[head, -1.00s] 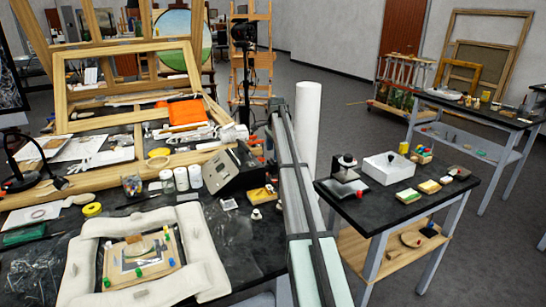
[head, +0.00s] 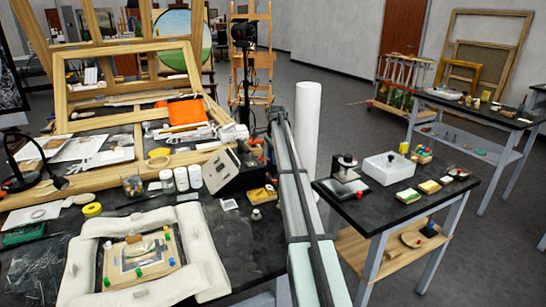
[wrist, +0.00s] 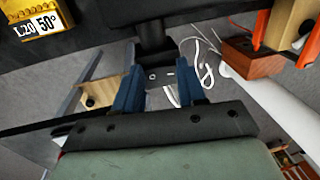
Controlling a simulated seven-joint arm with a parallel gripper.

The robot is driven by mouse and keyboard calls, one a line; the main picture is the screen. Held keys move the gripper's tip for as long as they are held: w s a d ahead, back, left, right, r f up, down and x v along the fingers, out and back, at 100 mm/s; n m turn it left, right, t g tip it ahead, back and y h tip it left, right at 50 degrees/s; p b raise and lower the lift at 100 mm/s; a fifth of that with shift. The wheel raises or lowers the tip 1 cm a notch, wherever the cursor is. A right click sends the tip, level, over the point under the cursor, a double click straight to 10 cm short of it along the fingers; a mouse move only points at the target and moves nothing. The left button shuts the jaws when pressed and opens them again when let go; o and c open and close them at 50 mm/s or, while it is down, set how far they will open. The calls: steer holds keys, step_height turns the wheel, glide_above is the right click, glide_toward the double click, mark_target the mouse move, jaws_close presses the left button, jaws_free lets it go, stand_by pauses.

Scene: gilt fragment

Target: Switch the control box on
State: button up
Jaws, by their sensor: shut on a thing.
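The control box (head: 218,172), with a pale front panel and dark body, stands on the workbench left of my arm in the head view. My gripper (wrist: 157,75) has two blue fingers on either side of a short dark part (wrist: 155,38), which looks like part of the control box. The fingers are shut on it, though a pale gap shows between them. The contact is partly hidden, and I cannot read the switch position.
White jars (head: 181,179) stand just left of the box. A padded white cushion (head: 205,270) with a framed fragment lies in front. A side table (head: 375,215) stands right of my arm. In the wrist view, a white cable (wrist: 205,70) and wooden pieces show beyond the fingers.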

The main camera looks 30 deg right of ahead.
steer(key=c, duration=0.5)
steer(key=shift+o, duration=0.2)
steer(key=shift+w+g, duration=0.25)
steer(key=shift+g, duration=0.35)
steer(key=shift+s, duration=0.1)
steer(key=o, duration=1.1)
steer(key=shift+c, duration=0.2)
step_height(320, 180, up, 14)
steer(key=shift+s, duration=0.25)
